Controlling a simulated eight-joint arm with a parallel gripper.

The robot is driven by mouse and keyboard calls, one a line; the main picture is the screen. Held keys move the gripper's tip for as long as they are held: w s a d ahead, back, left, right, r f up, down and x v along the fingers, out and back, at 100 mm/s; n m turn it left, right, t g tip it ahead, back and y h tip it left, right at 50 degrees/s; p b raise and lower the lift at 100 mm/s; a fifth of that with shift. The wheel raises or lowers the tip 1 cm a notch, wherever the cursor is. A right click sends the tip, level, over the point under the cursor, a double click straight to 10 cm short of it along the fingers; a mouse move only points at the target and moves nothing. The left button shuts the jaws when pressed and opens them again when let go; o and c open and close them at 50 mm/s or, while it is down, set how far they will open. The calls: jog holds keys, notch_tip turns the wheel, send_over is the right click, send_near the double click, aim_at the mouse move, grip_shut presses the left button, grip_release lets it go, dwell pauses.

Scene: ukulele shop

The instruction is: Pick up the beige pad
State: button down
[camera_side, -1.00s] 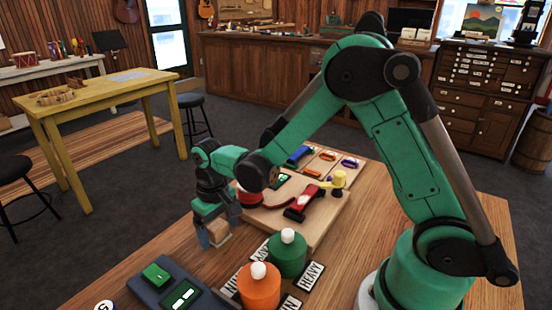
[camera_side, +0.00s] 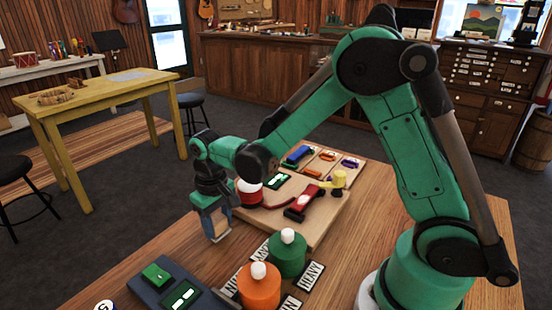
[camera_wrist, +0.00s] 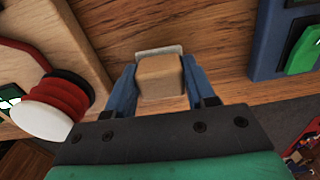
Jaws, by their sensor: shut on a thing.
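The beige pad (camera_wrist: 160,78) is a small block between the two blue fingers of my gripper (camera_wrist: 162,88) in the wrist view. My gripper is shut on it, with one finger on each side. A pale grey strip (camera_wrist: 158,50) shows just beyond the pad. In the side view my gripper (camera_side: 217,228) points down by the table's left edge, and the pad shows only as a small light patch between the fingers. Whether it clears the tabletop is hard to tell.
A board (camera_side: 318,225) with a red-and-white round part (camera_side: 249,192) and a red piece (camera_side: 303,202) lies right of my gripper. Orange (camera_side: 259,290) and green (camera_side: 287,256) weights stand in front. A dark blue panel (camera_side: 165,285) lies at front left. Bare wood lies between.

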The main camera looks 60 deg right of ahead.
aim_at(218, 220)
notch_tip(218, 220, up, 18)
jog(key=shift+r, duration=0.2)
